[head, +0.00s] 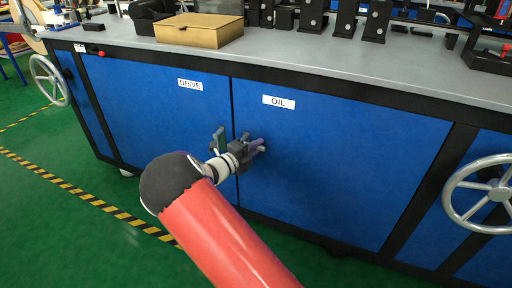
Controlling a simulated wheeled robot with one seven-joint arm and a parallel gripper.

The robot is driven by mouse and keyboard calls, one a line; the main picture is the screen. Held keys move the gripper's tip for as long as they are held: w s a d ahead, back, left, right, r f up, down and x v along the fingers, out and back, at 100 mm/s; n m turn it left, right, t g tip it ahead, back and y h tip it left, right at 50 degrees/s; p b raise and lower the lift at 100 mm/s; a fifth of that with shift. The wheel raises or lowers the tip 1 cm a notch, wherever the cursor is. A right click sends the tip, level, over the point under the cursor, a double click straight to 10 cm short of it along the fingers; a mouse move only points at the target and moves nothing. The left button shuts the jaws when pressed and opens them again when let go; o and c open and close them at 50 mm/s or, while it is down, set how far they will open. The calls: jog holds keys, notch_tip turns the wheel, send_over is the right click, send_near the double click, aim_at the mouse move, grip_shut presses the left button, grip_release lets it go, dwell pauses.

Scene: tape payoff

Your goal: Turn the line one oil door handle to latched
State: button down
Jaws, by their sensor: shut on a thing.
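The blue oil door (335,165) carries a white label (279,102) reading OIL and looks closed. Its purple-grey handle (257,143) is near the door's left edge, partly hidden by my gripper. The part that shows points to the right and slightly up, but its full angle cannot be told. My gripper (250,149) is shut on this handle, with my red arm reaching up from below.
The drive door (150,115) is just left, with an upright grey handle (218,139) close to my gripper. Handwheels (487,193) (49,80) stick out at both sides. A cardboard box (200,30) sits on the grey worktop (320,50). Green floor (95,240) is open at left.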

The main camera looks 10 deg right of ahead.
jog(key=shift+f+m+y+p, duration=0.3)
jog(key=shift+f+m+p, duration=0.05)
jog(key=shift+m+p, duration=0.4)
jog(key=w+a+f+m+t+y+b, duration=0.1)
jog(key=w+a+f+m+y+b, duration=0.2)
jog(key=m+b, duration=0.8)
jog(key=a+f+m+y, duration=0.1)
jog(key=f+y, duration=0.1)
jog(key=y, duration=0.1)
jog(key=shift+a+y, duration=0.2)
jog(key=shift+y, duration=0.1)
jog(key=shift+w+a+r, duration=0.1)
jog(key=shift+w+r, duration=0.05)
jog(key=c, duration=1.4)
grip_release()
